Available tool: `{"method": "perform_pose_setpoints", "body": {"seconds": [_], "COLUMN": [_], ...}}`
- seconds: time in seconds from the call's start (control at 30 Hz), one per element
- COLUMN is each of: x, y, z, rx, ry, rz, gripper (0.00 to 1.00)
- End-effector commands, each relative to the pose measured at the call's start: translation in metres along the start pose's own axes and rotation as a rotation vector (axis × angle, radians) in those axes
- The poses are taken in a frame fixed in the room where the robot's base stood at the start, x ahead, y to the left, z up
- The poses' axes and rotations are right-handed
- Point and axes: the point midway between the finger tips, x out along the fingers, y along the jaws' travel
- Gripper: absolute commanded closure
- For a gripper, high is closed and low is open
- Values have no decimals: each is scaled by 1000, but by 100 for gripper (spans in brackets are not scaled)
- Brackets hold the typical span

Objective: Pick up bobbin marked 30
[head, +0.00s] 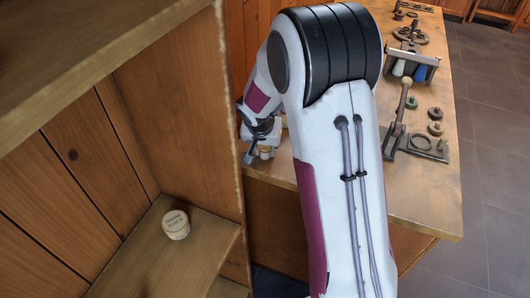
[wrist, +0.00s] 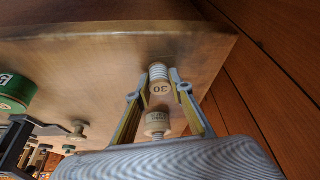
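The bobbin marked 30 (wrist: 160,87) shows in the wrist view, a small pale wooden bobbin with white thread and a dark "30" on its end. My gripper (wrist: 159,76) is open, with one finger on each side of it. A narrow gap seems to show at the left finger; whether the right finger touches is hard to tell. A second pale bobbin (wrist: 157,123) is also between the fingers, nearer my palm. In the head view my gripper (head: 257,142) is at the bench's left end, partly hidden by my arm, and the marked bobbin cannot be made out.
A green spool (wrist: 14,92) and a dark metal frame (wrist: 18,142) are at left in the wrist view. A wooden wall (wrist: 265,75) rises at right. In the head view, a round labelled tub (head: 175,224) stands on a shelf (head: 205,245); tools crowd the bench (head: 430,195).

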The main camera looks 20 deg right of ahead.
Motion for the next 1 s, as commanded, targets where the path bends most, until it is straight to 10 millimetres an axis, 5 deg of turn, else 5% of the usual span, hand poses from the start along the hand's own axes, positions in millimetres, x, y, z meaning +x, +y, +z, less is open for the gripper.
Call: {"method": "perform_pose_setpoints", "body": {"seconds": [0.47, 1.0], "x": [-6, -69], "y": [0, 0], "z": [-3, -29], "rx": [2, 1], "ry": [2, 3], "rz": [-1, -2], "gripper": [91, 91]}}
